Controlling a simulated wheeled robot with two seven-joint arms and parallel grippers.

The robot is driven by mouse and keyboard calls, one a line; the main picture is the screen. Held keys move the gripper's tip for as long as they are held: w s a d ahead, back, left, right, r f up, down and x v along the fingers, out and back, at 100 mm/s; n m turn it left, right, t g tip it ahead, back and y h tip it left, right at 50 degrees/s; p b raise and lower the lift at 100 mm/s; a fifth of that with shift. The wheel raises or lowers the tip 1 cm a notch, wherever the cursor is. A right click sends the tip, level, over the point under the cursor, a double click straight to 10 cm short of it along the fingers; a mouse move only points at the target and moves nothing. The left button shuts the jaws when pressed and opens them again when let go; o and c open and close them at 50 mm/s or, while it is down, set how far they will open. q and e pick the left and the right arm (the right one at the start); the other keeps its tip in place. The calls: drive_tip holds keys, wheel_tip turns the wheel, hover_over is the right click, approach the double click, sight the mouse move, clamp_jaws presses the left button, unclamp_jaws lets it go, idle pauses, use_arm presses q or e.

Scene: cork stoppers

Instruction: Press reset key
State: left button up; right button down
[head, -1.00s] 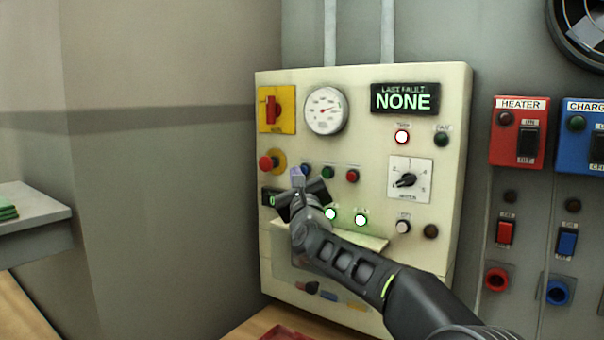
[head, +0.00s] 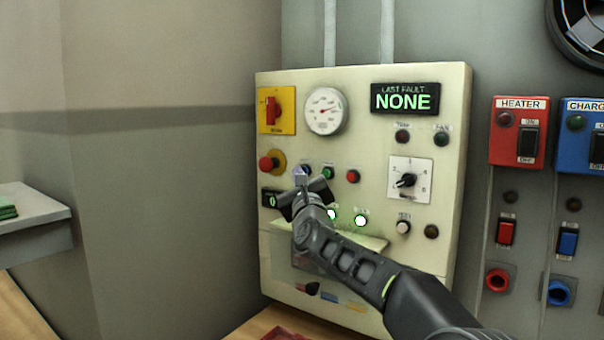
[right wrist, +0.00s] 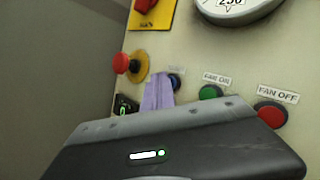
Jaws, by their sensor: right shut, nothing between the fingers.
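The control panel (head: 365,130) is a cream box on the wall. A small blue button (head: 307,170) sits in its row of buttons; it also shows in the right wrist view (right wrist: 175,84) under a small blurred label, which I cannot read. My right gripper (head: 299,174) is shut and empty, its fingertips at the blue button's left edge. In the right wrist view the pale purple fingertips (right wrist: 158,93) partly cover the button; I cannot tell whether they touch it. The display (head: 405,98) reads NONE. The lamp (head: 402,136) below it is dark. My left gripper is not in view.
A green button (head: 328,172) and a red button (head: 352,176) are right of the blue one. A red mushroom button (head: 267,163) stands out at the left. A gauge (head: 325,110) is above. Red (head: 519,132) and blue boxes hang further right.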

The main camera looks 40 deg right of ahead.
idle(0.3)
drive_tip(key=shift+s+a+b, duration=0.25)
drive_tip(key=shift+a+b, duration=0.15)
drive_tip(key=shift+a, duration=0.35)
drive_tip(key=shift+a, duration=0.1)
drive_tip(key=a, duration=0.2)
drive_tip(key=s+a+b, duration=0.1)
drive_tip(key=a, duration=0.1)
drive_tip(key=shift+s+a, duration=0.2)
drive_tip(key=shift+a, duration=0.15)
idle(0.8)
